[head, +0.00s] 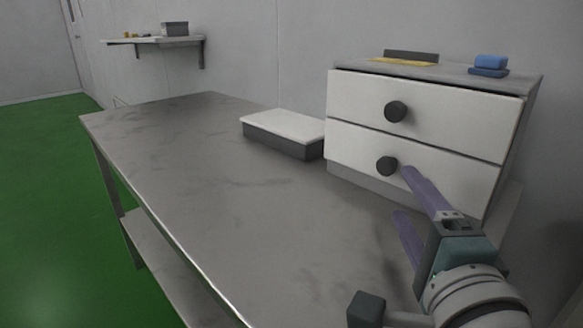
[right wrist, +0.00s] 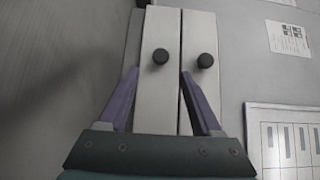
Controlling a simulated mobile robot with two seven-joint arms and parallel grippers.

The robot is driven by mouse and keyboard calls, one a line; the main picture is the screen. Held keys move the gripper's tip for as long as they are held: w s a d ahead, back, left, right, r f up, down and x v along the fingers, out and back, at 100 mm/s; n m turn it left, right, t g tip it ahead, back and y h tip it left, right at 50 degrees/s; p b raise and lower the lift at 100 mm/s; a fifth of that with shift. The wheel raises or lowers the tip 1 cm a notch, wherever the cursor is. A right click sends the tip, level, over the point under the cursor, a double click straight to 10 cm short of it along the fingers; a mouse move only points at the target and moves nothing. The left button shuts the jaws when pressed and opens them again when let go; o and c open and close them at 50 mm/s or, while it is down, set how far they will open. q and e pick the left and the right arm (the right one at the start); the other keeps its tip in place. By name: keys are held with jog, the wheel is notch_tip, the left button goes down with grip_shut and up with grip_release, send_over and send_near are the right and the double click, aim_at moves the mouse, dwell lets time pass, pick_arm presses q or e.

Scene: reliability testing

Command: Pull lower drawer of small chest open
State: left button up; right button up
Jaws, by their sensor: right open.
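The small chest (head: 345,176) stands on the right of the table, with two white drawers that look shut. The lower drawer (head: 440,172) has a round dark knob (head: 387,166). The upper drawer (head: 450,115) has a matching knob (head: 396,111). My right gripper (head: 403,192) is open and empty in front of the lower drawer, its purple fingers pointing at the chest. In the right wrist view the chest appears sideways; the lower knob (right wrist: 160,57) lies between and just beyond the fingertips, apparently untouched. The upper knob (right wrist: 205,60) is outside the right finger. My left gripper is not visible.
A low box with a white top (head: 285,126) sits left of the chest. A blue item (head: 491,62) and a yellow item (head: 402,62) lie on the chest's top. The table (head: 200,170) is clear at left and front. A wall shelf (head: 150,42) is at the back left.

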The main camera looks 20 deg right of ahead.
aim_at(388, 168)
jog(key=b+x, duration=0.1)
jog(key=x, duration=0.6)
jog(key=shift+w, duration=0.25)
grip_shut()
jog(key=shift+r, duration=0.1)
dwell(1.0)
